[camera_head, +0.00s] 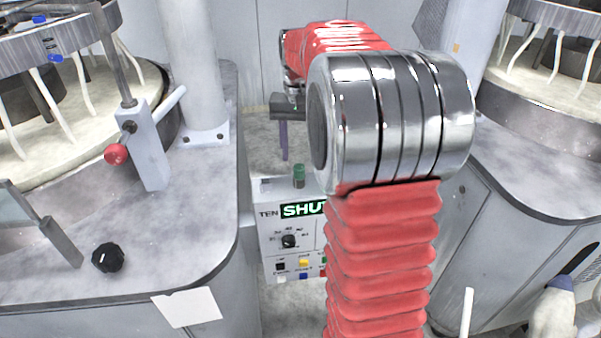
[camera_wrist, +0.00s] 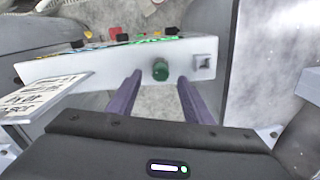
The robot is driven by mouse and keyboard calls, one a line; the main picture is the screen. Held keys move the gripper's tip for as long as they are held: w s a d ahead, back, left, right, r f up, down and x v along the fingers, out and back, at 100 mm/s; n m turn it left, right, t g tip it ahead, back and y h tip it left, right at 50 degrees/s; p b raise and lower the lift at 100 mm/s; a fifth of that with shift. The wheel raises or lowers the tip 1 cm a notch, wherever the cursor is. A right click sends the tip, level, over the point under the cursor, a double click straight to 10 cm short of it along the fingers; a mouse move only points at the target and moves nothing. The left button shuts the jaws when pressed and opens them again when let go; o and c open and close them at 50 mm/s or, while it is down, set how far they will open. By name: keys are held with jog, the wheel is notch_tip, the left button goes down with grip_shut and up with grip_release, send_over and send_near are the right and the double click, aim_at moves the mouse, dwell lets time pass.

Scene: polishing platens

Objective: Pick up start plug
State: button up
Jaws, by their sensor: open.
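A green plug (camera_head: 299,175), which I take to be the start plug, stands upright on top of the white control box (camera_head: 268,187). In the wrist view the green plug (camera_wrist: 160,68) shows at the box's near edge, in line with the space between my fingers. My gripper (camera_wrist: 159,78) is open and empty, with one purple finger on each side of that line. The fingers look apart from the plug. In the head view my gripper (camera_head: 284,158) shows behind the plug, partly hidden by my arm.
A grey square socket (camera_wrist: 203,65) sits right of the plug on the box. A white label card (camera_wrist: 45,97) is at left. Round polishing machines flank the box. A red-knobbed lever (camera_head: 116,154) and black knob (camera_head: 108,258) are on the left machine.

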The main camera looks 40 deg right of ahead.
aim_at(300, 166)
jog(key=shift+f, duration=2.55)
jog(key=shift+c, duration=0.4)
jog(key=c, duration=1.1)
